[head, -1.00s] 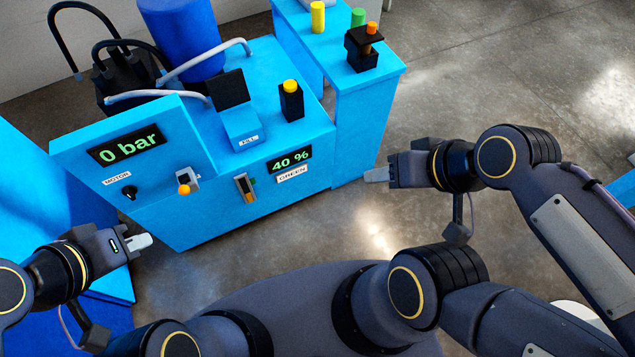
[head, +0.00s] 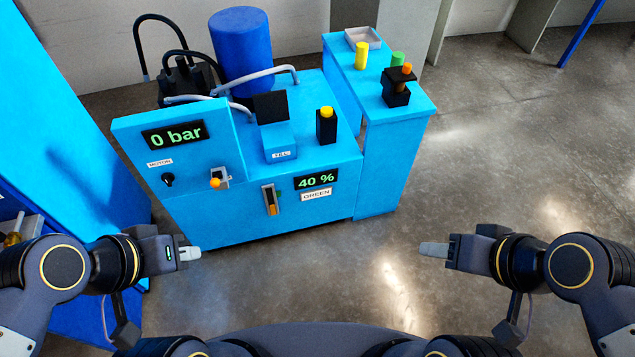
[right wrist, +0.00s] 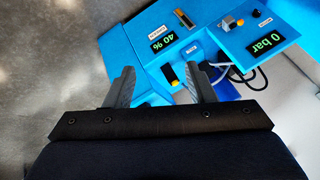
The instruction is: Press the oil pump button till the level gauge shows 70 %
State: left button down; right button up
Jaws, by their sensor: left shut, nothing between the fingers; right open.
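The blue machine (head: 245,206) stands ahead of me. Its level display (head: 317,181) reads 40 % and shows in the right wrist view (right wrist: 168,41). A yellow button on a black box (head: 327,125) stands on top, right of the black-lidded FILL part (head: 271,107). I cannot tell whether it is the oil pump button. A vertical gauge (head: 270,200) sits left of the display. My left gripper (head: 190,253) is shut and empty in front of the machine's lower left. My right gripper (head: 433,249) is open and empty, right of the machine; its fingers show in the wrist view (right wrist: 160,68).
The pressure display (head: 173,135) reads 0 bar, above a MOTOR knob (head: 168,180) and an orange-tipped lever (head: 217,182). The side bench (head: 395,135) holds a tray (head: 362,38), yellow and green cylinders and a black fixture (head: 397,88). Floor is clear at right.

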jog(key=shift+c, duration=0.3)
grip_shut()
dwell(0.3)
dwell(1.4)
